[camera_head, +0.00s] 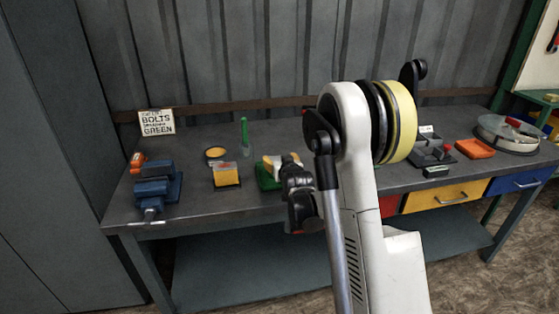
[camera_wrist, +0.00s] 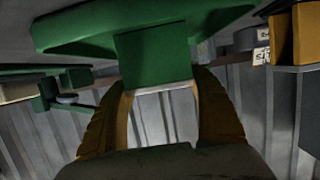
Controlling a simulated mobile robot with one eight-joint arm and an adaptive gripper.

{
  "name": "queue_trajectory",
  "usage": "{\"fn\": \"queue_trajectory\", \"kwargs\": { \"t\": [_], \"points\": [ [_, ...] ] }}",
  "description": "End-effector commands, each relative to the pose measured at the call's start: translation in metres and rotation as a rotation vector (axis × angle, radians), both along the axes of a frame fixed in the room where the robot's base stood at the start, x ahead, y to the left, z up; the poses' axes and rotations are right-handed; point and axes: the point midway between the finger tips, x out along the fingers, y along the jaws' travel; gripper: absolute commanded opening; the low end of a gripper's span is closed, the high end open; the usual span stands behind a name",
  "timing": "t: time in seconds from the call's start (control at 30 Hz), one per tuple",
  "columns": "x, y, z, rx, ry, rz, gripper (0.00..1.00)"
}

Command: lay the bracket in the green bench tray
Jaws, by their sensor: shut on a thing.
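My gripper (camera_head: 271,160) is low over the green bench tray (camera_head: 266,183), which stands near the front edge of the bench. My wrist and arm cover part of the tray in the head view. In the wrist view my gripper (camera_wrist: 159,80) has its two yellow-brown fingers on either side of a green block-like piece (camera_wrist: 153,58), which I take for the bracket. Only its flat near face shows. The green tray (camera_wrist: 65,35) is right behind it there. I cannot tell whether the bracket touches the tray.
A blue vise (camera_head: 154,187) is at the left end. An orange tray (camera_head: 475,149) lies right of my arm.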

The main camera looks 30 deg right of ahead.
Motion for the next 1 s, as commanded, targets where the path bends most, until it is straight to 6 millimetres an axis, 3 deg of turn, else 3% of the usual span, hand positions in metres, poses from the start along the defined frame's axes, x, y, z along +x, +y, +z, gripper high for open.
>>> {"fn": "queue_trajectory", "kwargs": {
  "t": [0.03, 0.1, 0.5, 1.0],
  "points": [
    [0.0, 0.0, -0.002, 0.0, 0.0, 0.0, 0.76],
    [0.0, 0.0, -0.001, 0.0, 0.0, 0.0, 0.94],
    [-0.003, 0.001, 0.005, 0.0, 0.0, 0.0, 0.94],
    [-0.095, 0.027, 0.035, 0.0, 0.0, 0.0, 0.94]
  ]
}}
